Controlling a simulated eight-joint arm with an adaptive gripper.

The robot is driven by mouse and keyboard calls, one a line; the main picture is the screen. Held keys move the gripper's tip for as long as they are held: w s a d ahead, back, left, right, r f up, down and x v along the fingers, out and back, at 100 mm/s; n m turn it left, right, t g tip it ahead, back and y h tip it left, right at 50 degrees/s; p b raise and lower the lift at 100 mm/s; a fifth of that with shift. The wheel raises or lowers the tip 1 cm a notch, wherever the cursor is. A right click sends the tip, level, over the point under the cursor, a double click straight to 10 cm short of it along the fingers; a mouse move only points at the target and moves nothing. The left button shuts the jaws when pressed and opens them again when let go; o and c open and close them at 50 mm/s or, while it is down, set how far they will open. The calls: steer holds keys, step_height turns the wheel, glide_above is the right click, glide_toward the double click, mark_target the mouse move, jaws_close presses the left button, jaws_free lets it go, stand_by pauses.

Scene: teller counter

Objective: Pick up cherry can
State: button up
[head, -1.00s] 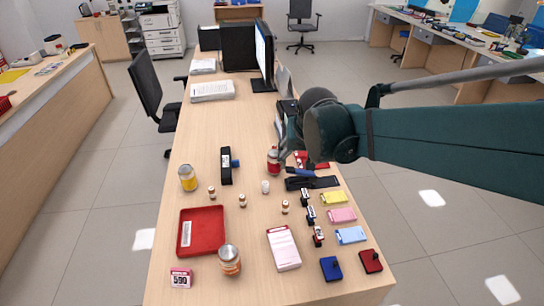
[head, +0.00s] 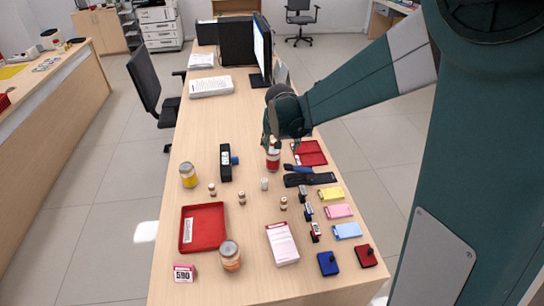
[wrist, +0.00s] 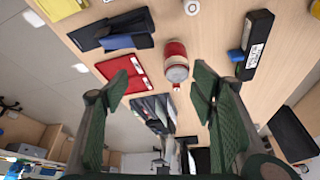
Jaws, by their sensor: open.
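The red can with a pale band, which I take for the cherry can, stands upright on the counter in the head view (head: 273,160). It also shows in the wrist view (wrist: 176,66), above the gap between the fingertips. My gripper (wrist: 162,80) is open and empty, its green fingers spread apart. In the head view my gripper (head: 269,136) is above and behind the can, and its tip hides some of the can's top. The can is not between the fingers.
A red case (head: 310,152) and a dark pouch (head: 312,180) lie right of the can. A black device (head: 225,163) is left, a small white bottle (head: 264,184) in front.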

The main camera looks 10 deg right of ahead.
mark_target(273, 152)
steer(key=shift+m, duration=0.5)
steer(key=w+f, duration=0.2)
steer(key=w+a+f+p, duration=0.1)
steer(key=w+f, duration=0.1)
steer(key=w+f+p, duration=0.1)
steer(key=w+f, duration=0.2)
steer(key=shift+a, duration=0.4)
steer(key=shift+w+f, duration=0.3)
steer(key=shift+f, duration=0.2)
steer(key=shift+f+g, duration=0.1)
steer(key=shift+g, duration=0.2)
steer(key=shift+w+f, duration=0.1)
steer(key=shift+x, duration=1.2)
steer(key=shift+w+f, duration=0.1)
steer(key=shift+f, duration=0.05)
steer(key=shift+b+x, duration=0.8)
steer(key=shift+x, duration=1.6)
steer(key=shift+w+a, duration=0.1)
steer(key=shift+a, duration=0.05)
